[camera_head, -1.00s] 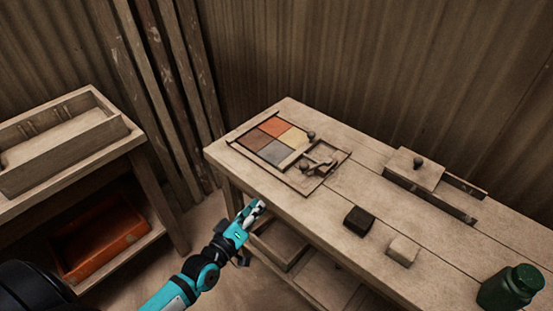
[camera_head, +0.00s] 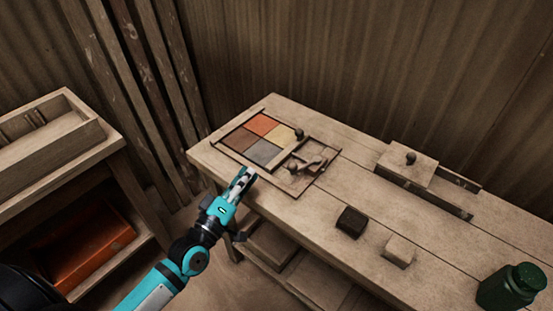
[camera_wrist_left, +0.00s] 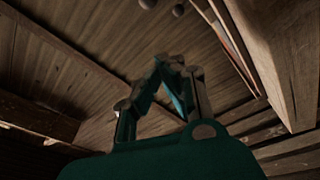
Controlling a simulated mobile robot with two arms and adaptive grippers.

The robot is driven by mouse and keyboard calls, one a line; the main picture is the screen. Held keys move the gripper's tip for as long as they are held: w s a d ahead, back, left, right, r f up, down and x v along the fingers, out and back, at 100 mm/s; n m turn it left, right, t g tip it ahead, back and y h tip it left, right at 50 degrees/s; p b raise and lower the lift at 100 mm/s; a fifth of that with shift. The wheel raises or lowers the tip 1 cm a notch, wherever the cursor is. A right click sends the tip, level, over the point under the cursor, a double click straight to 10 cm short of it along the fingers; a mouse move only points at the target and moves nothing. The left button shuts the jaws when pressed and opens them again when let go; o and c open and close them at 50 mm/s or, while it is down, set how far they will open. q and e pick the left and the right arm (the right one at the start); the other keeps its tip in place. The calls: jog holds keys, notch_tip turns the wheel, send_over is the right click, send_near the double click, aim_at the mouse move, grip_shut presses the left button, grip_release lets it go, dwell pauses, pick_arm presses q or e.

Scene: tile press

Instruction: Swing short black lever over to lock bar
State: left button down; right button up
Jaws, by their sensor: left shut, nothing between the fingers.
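The tile press is a thin-rimmed tray (camera_head: 318,184) on the workbench, with coloured tiles (camera_head: 263,125) in its left part. A dark round knob (camera_head: 299,133) stands at the tiles' right edge. A small dark lever-like piece (camera_head: 312,162) lies in the right part; I cannot tell exactly which way it points. My left gripper (camera_head: 244,174) is shut and empty beside the bench's front edge, to the left of and in front of the tray, apart from the lever.
A dark block (camera_head: 352,222) and a pale block (camera_head: 399,251) lie on the bench in front. A wooden slide with a knob (camera_head: 410,158) is at the back right. A green jar (camera_head: 512,287) stands at the right. A side table (camera_head: 50,165) stands left.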

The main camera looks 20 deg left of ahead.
pick_arm(q)
jog(key=shift+w+d+r, duration=0.1)
jog(key=shift+w, duration=0.55)
jog(key=w+d, duration=0.1)
jog(key=w, duration=0.1)
jog(key=w+d+p, duration=0.1)
jog(key=w+d, duration=0.1)
jog(key=w, duration=0.1)
jog(key=w+d+p, duration=0.1)
jog(key=w, duration=0.1)
jog(key=shift+w+d, duration=0.15)
jog(key=shift+s+d+f, duration=0.25)
jog(key=shift+d+f, duration=0.05)
jog(key=shift+f, duration=0.1)
pick_arm(e)
jog(key=shift+s+d+r, duration=0.15)
jog(key=shift+d+r, duration=0.05)
jog(key=shift+r, duration=0.3)
jog(key=shift+s+d+r, duration=0.15)
jog(key=shift+d+r, duration=0.05)
jog(key=shift+r, duration=0.3)
